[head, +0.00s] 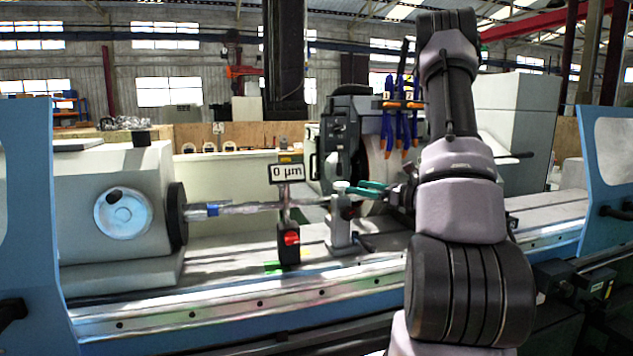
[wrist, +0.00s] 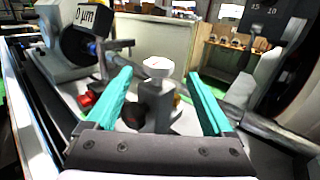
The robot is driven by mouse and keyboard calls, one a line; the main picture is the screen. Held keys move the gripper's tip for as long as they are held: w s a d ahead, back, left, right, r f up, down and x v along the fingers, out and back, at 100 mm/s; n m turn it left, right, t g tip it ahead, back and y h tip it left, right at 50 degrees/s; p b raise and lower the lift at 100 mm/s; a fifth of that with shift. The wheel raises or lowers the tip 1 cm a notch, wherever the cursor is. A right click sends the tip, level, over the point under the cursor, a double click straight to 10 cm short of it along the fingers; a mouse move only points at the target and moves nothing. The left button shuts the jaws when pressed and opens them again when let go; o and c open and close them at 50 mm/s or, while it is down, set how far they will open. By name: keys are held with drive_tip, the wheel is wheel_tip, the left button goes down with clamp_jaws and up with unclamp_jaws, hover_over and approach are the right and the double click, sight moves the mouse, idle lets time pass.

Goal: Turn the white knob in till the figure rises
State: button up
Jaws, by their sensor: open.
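The white knob (head: 341,186) tops a grey upright post (head: 341,228) on the machine bed. It also shows in the wrist view (wrist: 158,65), near the middle. My gripper (head: 358,188) reaches in from the right with green fingers level with the knob. In the wrist view my gripper (wrist: 159,76) is open, one finger to each side of the knob, with gaps visible; I cannot tell how far the tips reach around it. The display (head: 287,173) reads "0 µm". It stands on a dark block with a red part (head: 291,239).
A long shaft (head: 245,208) runs from the headstock chuck (head: 177,216) past the display stand, close behind the post. A black lever (head: 364,243) sticks out low beside the post. The grinding wheel housing (head: 350,145) stands behind. The bed front is mostly clear.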

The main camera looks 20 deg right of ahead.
drive_tip(key=w+a, duration=0.2)
drive_tip(key=w+a+n+g+y, duration=0.1)
drive_tip(key=w+a, duration=0.1)
drive_tip(key=w, duration=0.1)
drive_tip(key=w+a+n+g+y, duration=0.1)
drive_tip(key=w+a, duration=0.1)
drive_tip(key=a, duration=0.1)
drive_tip(key=shift+w+f, duration=0.15)
drive_tip(key=shift+w, duration=0.05)
drive_tip(key=c, duration=1.4)
